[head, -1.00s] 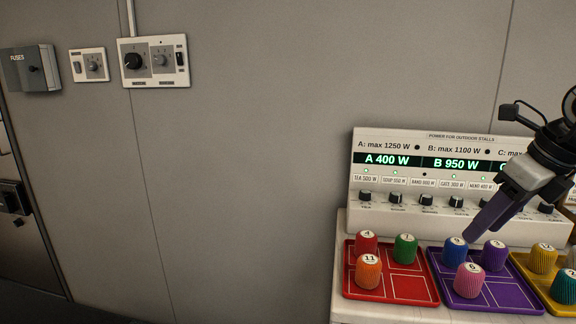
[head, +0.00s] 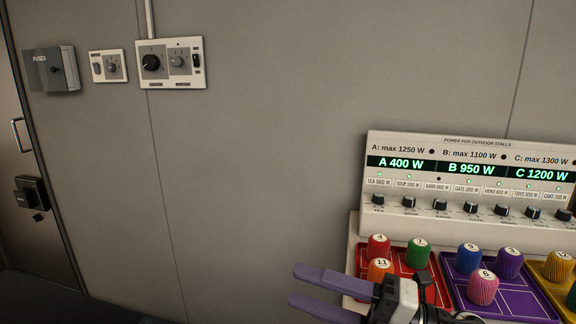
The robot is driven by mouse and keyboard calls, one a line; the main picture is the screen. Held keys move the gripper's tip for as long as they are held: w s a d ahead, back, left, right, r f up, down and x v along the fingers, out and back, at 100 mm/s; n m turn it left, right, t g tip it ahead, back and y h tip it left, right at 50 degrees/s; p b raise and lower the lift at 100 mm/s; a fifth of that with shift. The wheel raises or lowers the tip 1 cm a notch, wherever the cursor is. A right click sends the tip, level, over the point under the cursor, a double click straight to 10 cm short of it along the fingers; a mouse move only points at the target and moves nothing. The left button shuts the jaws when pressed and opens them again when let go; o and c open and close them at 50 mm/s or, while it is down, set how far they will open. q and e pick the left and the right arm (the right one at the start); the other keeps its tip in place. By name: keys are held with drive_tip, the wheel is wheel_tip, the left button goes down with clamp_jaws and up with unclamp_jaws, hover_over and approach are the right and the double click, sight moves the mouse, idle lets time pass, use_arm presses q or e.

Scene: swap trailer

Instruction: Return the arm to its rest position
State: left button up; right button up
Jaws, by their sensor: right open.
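The soup knob (head: 408,201) is the second small black knob from the left on the white power panel (head: 440,225), below the label SOUP 550 W. Its pointer is too small to read. The panel display (head: 440,167) shows A 400 W, B 950 W and C 1200 W. My right gripper (head: 296,286) is open and empty, its two purple fingers pointing left. It is below and left of the soup knob, apart from it, in front of the red tray. My left gripper is not in view.
Below the panel stand a red tray (head: 433,292), a purple tray (head: 530,302) and a yellow tray (head: 546,293) holding numbered coloured pegs. The orange peg (head: 380,268) is close to my right gripper in the picture.

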drive_tip(key=s+d+f+m+t+h, duration=0.2)
drive_tip(key=d+f+m+t+h, duration=0.4)
drive_tip(key=f+m, duration=0.55)
drive_tip(key=s+d+f+m+t+h, duration=0.1)
drive_tip(key=d+f+m+t+h, duration=0.2)
drive_tip(key=f+m+h, duration=0.8)
drive_tip(key=s+d+f+m+g+y, duration=0.1)
drive_tip(key=s+d+f+m+g, duration=0.2)
drive_tip(key=s+f, duration=1.1)
drive_tip(key=s+m+g, duration=0.2)
drive_tip(key=m+g, duration=0.1)
drive_tip(key=m, duration=0.3)
drive_tip(key=shift+s+p, duration=0.35)
drive_tip(key=shift+s, duration=0.05)
